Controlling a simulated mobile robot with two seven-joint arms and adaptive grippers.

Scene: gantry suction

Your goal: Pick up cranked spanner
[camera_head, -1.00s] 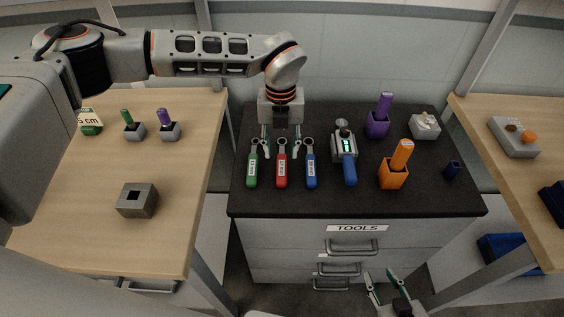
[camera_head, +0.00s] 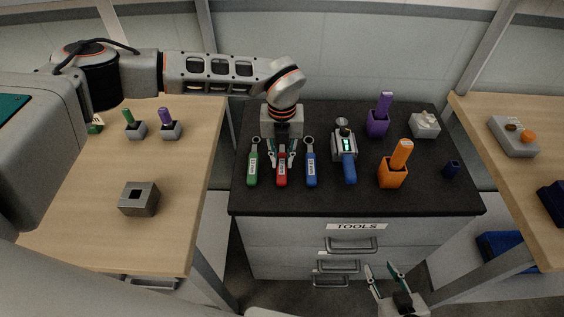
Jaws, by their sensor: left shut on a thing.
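Three spanners lie side by side on the black top of the tool cabinet: a green-handled spanner (camera_head: 253,166), a red-handled spanner (camera_head: 282,175) and a blue-handled spanner (camera_head: 311,168). Labels on the handles are too small to read, so I cannot tell which is the cranked one by name. My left gripper (camera_head: 282,160) points down over the red spanner and is shut on it; its fingers hide the spanner's head. The red handle shows below the fingers, at about the cabinet top. My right gripper (camera_head: 388,274) is open and empty, low in front of the drawers.
Wooden tables (camera_head: 190,225) flank the cabinet.

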